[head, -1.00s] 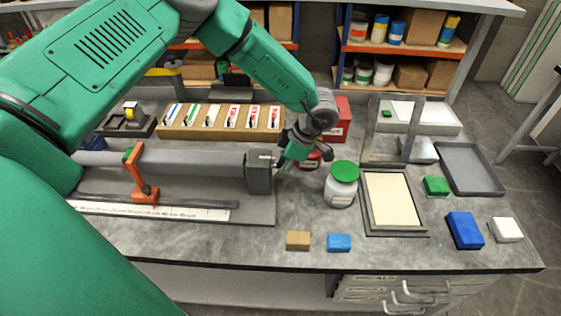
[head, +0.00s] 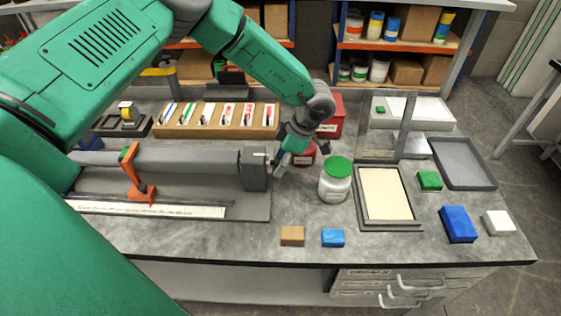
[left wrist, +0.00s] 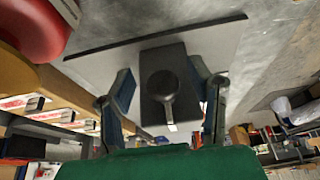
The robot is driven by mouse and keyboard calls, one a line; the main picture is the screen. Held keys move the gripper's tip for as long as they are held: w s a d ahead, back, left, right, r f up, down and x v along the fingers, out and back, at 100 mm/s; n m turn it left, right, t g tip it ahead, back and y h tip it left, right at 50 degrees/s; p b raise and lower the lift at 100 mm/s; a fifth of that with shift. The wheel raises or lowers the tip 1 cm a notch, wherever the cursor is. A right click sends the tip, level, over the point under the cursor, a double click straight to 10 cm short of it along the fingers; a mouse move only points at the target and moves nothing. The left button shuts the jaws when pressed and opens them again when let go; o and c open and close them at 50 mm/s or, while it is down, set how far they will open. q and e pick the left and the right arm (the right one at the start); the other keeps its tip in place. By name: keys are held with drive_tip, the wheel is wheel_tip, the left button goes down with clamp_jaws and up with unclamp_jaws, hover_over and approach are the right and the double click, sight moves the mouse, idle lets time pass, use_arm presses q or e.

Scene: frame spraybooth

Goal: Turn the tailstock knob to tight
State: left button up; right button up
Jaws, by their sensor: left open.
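The grey tailstock block (head: 255,172) stands at the right end of the long grey bar on the bench fixture. In the left wrist view its dark end face (left wrist: 180,60) fills the middle. The tailstock knob (left wrist: 164,86) is round and dark, with a handle or pointer toward the picture bottom. In the head view the knob is not clearly visible. My left gripper (head: 281,165) is just right of the block. In the wrist view its open fingers (left wrist: 162,78) stand either side of the knob, apart from it. My right gripper is not in view.
A red round container (head: 304,156) sits close behind my left gripper. A white jar with green lid (head: 335,184) stands to the right. Tan (head: 292,236) and blue (head: 333,238) blocks lie in front. Bench between is clear.

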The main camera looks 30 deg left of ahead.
use_arm(q)
drive_tip(key=v, duration=1.1)
drive_tip(key=shift+w+r, duration=0.25)
drive_tip(key=shift+r, duration=0.1)
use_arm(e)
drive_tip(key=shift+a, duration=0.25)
use_arm(q)
drive_tip(key=shift+s, duration=0.1)
